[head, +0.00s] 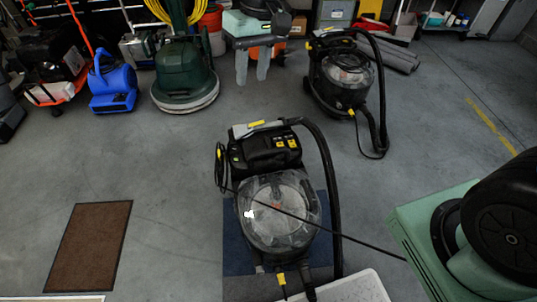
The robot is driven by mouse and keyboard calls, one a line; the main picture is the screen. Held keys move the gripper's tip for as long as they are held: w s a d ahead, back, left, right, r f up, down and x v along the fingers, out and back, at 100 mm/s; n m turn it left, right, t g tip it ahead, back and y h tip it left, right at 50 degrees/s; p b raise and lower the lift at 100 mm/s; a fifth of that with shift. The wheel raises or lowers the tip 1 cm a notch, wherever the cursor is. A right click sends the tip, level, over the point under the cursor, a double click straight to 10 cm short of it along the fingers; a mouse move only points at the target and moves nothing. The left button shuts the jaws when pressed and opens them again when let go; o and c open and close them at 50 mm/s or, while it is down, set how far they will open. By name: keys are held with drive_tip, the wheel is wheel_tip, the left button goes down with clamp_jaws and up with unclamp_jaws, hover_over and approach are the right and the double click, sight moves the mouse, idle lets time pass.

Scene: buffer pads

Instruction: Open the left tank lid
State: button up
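A black wet-vac style machine (265,148) with yellow tabs stands upright at the centre front. Its clear round tank lid (290,192) lies over the tank and looks closed. A second, similar black machine (340,95) with a clear tank part stands farther back and to the right, so the front machine is the left one of the two. I cannot make out any latch or lid edge clearly. My gripper does not show in the head view.
A thin dark cord crosses the front tank; a thick hose (331,190) arches along its right side. A green machine (420,225) with a black drum fills the lower right. A brown mat (90,245) lies left. Floor between mat and machine is clear.

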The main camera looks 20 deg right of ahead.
drive_tip(key=w+d+f+m+b, duration=0.2)
drive_tip(key=w+d+f+b, duration=0.2)
drive_tip(key=w+f+b, duration=0.45)
drive_tip(key=w+d+f+m+b, duration=0.1)
drive_tip(key=w+d+f+b, duration=0.4)
drive_tip(key=f, duration=0.6)
drive_tip(key=w+d+f+m+b, duration=0.2)
drive_tip(key=w+d+f+b, duration=0.2)
drive_tip(key=w+f+b, duration=0.45)
drive_tip(key=b, duration=0.5)
hover_over(258, 146)
drive_tip(key=s+d, duration=0.3)
drive_tip(key=d, duration=0.1)
drive_tip(key=shift+t, duration=0.3)
wheel_tip(258, 146, down, 18)
drive_tip(key=shift+w+a+r, duration=0.1)
drive_tip(key=shift+a, duration=0.05)
clamp_jaws()
